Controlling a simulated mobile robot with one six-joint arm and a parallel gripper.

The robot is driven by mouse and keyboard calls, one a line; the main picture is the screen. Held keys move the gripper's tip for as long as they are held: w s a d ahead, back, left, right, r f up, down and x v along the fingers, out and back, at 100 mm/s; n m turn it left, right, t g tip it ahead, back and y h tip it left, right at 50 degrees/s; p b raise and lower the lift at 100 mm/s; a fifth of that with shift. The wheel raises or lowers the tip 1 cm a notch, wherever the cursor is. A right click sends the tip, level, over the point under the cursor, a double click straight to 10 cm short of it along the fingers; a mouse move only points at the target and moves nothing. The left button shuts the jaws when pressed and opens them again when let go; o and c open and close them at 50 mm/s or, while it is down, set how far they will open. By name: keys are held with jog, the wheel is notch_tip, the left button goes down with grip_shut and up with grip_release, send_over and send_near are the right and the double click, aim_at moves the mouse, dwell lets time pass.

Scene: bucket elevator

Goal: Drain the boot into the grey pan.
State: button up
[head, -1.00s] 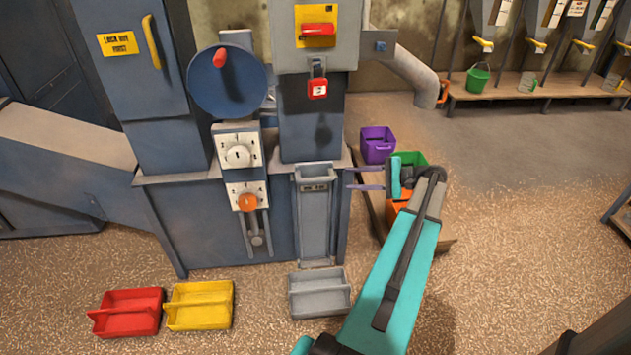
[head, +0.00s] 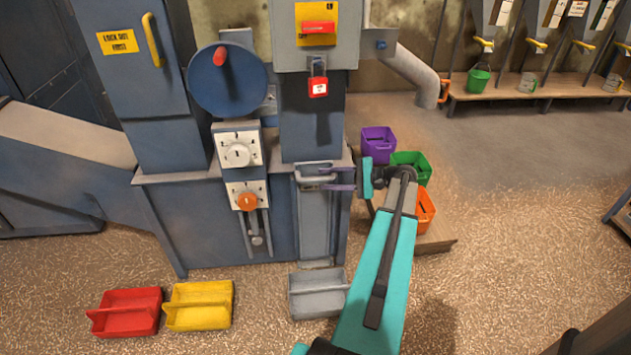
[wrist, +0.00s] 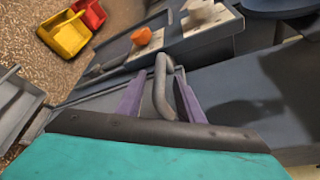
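The grey pan (head: 318,293) sits on the floor below the grey boot door (head: 316,225) at the front of the blue boot housing. The door has a grey bar handle near its top, which the wrist view shows as a grey loop handle (wrist: 161,88). My gripper (head: 324,178) is at that handle, coming from the right. In the wrist view the purple fingers of my gripper (wrist: 160,74) are apart, one on each side of part of the handle, with gaps visible. The pan's inside looks empty.
A red tray (head: 126,312) and a yellow tray (head: 199,305) lie on the floor at left. A dial with an orange knob (head: 247,202) is left of the door. Purple (head: 378,144), green (head: 410,166) and orange (head: 425,211) bins stand behind my arm. A red padlock (head: 318,87) hangs above.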

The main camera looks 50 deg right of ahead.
aim_at(316, 179)
jog(key=shift+x, duration=2.3)
grip_shut()
